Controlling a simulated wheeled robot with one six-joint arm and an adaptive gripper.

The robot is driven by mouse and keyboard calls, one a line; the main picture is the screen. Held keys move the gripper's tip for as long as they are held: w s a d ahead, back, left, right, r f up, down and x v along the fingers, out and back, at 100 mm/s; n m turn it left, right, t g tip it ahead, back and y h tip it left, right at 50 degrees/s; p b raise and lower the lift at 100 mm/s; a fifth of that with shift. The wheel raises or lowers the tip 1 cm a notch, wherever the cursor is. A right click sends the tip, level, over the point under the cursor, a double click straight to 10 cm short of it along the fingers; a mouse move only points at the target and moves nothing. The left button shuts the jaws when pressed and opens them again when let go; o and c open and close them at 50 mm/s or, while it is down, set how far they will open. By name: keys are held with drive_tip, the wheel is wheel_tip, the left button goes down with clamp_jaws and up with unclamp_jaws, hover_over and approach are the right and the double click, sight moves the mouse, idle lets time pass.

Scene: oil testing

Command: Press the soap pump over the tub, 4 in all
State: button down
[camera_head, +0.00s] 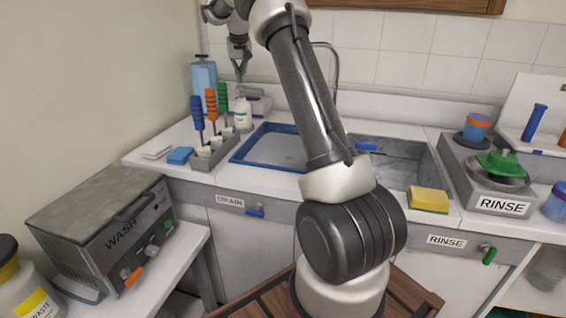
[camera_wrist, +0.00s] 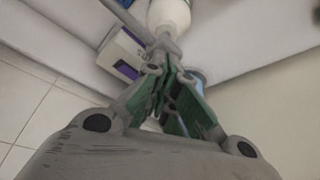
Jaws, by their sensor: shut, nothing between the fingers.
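A small white bottle with a green label (camera_head: 243,113), which looks like the soap pump, stands on the counter behind the tub's left back corner. Its top is not clear beneath my gripper (camera_head: 240,70). My gripper points down above the bottle, shut and empty; I cannot tell if it touches the top. In the wrist view, my gripper's green-padded fingers (camera_wrist: 172,62) are together and the white bottle (camera_wrist: 172,14) shows beyond the tips. The blue-rimmed tub (camera_head: 246,143) lies in the counter, in front and to the right of the bottle.
A blue container (camera_head: 203,78) and a grey-white box (camera_head: 258,103) stand near the bottle. A rack with blue, orange and green-handled tools (camera_head: 211,150) is in front. The faucet (camera_head: 337,75) rises behind the sink. A yellow sponge (camera_head: 428,199) lies at the sink's front edge.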

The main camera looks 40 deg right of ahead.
drive_tip(key=shift+f, duration=0.2)
idle(0.5)
drive_tip(key=shift+f, duration=1.15)
drive_tip(key=shift+r, duration=1.3)
drive_tip(key=shift+f, duration=0.15)
drive_tip(key=shift+f, duration=1.2)
drive_tip(key=shift+r, duration=1.35)
drive_tip(key=shift+f, duration=0.1)
